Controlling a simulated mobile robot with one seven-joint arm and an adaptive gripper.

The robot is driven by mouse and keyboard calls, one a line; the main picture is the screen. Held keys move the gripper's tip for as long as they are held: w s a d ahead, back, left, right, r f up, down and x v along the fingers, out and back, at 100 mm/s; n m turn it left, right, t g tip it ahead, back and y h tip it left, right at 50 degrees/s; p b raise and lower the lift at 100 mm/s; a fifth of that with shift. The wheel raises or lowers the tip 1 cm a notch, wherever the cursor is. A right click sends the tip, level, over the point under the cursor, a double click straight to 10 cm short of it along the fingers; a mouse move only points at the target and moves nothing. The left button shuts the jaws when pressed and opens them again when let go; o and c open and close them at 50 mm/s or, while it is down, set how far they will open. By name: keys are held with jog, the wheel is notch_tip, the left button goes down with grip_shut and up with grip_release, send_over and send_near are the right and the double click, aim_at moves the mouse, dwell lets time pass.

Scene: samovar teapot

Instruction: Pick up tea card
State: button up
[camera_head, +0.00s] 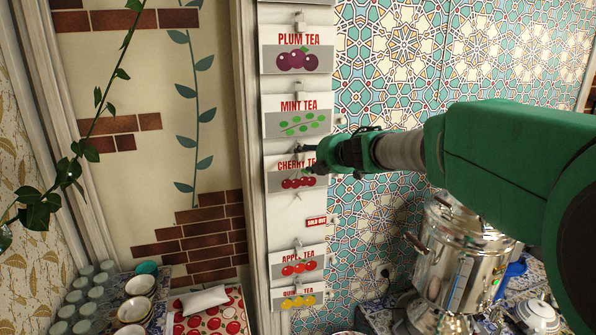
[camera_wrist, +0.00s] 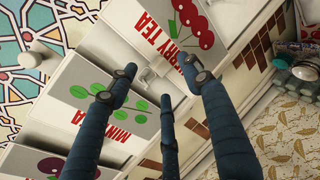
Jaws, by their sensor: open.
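Tea cards hang in a column on a white board. The cherry tea card (camera_head: 292,178) has red cherries and hangs below the mint tea card (camera_head: 296,118). My gripper (camera_head: 318,157) is in front of the upper right part of the cherry tea card and hides some of its lettering. In the wrist view, the cherry tea card (camera_wrist: 190,27) is at the top and the mint tea card (camera_wrist: 100,100) is at the lower left. My gripper (camera_wrist: 159,76) has its fingers apart, over the gap between these two cards. Nothing is held. I cannot tell whether a finger touches a card.
The plum tea card (camera_head: 297,58) hangs above. A sold out tag (camera_head: 316,222), the apple tea card (camera_head: 297,264) and another fruit card (camera_head: 299,299) are below. A silver samovar (camera_head: 462,255) stands at right under my arm. Cups and bowls (camera_head: 137,306) stand at lower left.

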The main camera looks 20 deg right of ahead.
aim_at(302, 157)
jog(key=shift+x, duration=2.65)
jog(key=shift+a+r, duration=0.1)
jog(key=shift+c, duration=0.5)
grip_shut()
